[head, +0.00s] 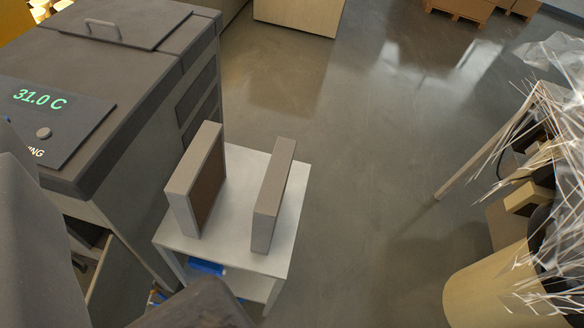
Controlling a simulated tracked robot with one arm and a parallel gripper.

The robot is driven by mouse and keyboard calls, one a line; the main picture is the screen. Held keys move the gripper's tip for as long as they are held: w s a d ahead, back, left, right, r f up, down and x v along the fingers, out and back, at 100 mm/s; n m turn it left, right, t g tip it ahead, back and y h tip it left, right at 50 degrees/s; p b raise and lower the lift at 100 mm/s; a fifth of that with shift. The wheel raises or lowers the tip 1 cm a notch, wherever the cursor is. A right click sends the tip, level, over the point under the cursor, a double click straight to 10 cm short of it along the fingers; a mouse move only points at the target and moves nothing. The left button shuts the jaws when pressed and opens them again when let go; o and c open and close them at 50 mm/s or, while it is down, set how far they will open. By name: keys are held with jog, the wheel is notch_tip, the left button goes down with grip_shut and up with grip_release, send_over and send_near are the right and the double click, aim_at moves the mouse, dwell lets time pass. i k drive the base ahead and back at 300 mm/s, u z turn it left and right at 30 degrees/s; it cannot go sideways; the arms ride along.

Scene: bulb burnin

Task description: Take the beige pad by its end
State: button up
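Two upright slabs stand apart on a small white stand. The left slab (184,197) has pale beige-grey edges and a brown face turned to the right. The right slab (268,200) is beige-grey, narrower in view and leans slightly in the picture. I cannot tell for sure which one is the beige pad. Dark grey parts at the lower left edge and at the bottom (197,306) look like my own arm or gripper. No fingertips can be made out, and nothing of mine visibly touches either slab.
A dark grey cabinet (150,125) with a display reading 31.0 C stands close left of the white stand (225,245). A blue item (206,267) shows under the stand's top. A beige bin (490,290) and clear stringy wrap (520,190) are at right. The floor between is clear.

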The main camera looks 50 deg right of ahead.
aim_at(265, 212)
jog(key=k, duration=0.65)
jog(key=z, duration=0.45)
jog(key=i, duration=0.4)
jog(key=u, duration=0.2)
jog(key=k, duration=0.95)
jog(key=z, duration=0.2)
jog(key=i, duration=1)
jog(key=z, duration=0.1)
